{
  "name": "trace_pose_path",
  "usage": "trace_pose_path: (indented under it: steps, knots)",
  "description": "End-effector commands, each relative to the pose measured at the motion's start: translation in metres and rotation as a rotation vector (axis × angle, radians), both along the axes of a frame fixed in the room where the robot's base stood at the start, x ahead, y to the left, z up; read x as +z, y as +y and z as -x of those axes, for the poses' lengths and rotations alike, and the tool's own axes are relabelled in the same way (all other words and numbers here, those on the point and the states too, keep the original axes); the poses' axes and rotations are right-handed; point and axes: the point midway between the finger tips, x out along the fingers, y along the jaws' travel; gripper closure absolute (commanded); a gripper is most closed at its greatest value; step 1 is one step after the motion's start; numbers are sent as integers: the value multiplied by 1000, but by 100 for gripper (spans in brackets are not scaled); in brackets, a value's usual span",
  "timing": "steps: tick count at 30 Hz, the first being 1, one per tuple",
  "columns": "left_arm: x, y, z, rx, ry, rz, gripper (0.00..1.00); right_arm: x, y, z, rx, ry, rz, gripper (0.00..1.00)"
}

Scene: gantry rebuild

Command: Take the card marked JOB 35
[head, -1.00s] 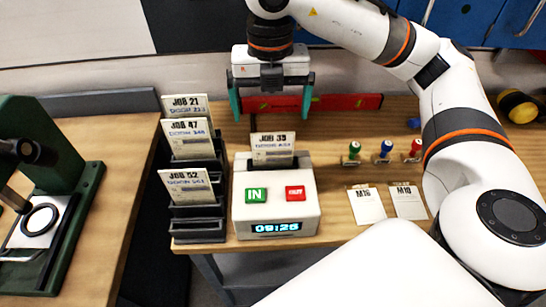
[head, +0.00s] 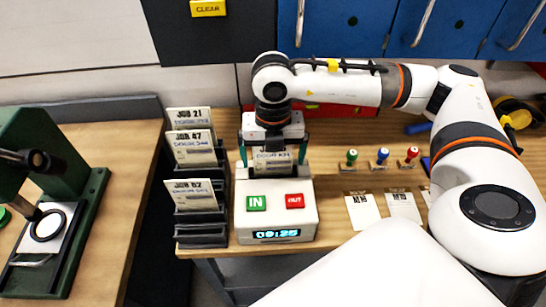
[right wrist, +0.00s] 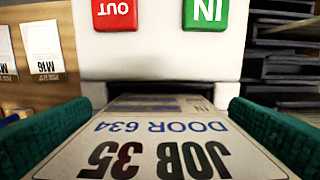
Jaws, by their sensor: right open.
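The card marked JOB 35 (head: 272,162) stands upright in the slot of the white time clock (head: 273,217). In the right wrist view the card (right wrist: 160,142) shows upside down, with JOB 35 and DOOR 634 readable. My right gripper (head: 273,155) is open, with one green finger at each side edge of the card. In the right wrist view the fingers of the right gripper (right wrist: 165,122) flank the card, apparently not closed on it. In the head view the gripper hides the card's top. My left gripper is not in view.
A dark rack (head: 202,232) left of the clock holds cards JOB 21 (head: 190,120), JOB 47 (head: 190,143) and JOB 52 (head: 191,195). A green machine (head: 65,200) stands on the left bench.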

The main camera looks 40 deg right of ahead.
Motion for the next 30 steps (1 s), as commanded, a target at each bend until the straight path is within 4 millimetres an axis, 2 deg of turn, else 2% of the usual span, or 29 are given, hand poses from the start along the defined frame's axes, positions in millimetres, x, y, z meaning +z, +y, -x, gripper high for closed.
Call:
trace_pose_path:
  steps: [2,9,10,17,20,30]
  knots:
    - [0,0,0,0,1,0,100,0,0,0,0,0,0,3]
    - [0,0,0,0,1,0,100,0,0,0,0,0,0,43]
    - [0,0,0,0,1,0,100,0,0,0,0,0,0,44]
    - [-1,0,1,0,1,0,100,2,0,-1,0,-1,0,44]
    - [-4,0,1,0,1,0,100,10,1,-1,0,-4,-1,44]
    - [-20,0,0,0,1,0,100,76,1,-1,1,-7,-2,44]
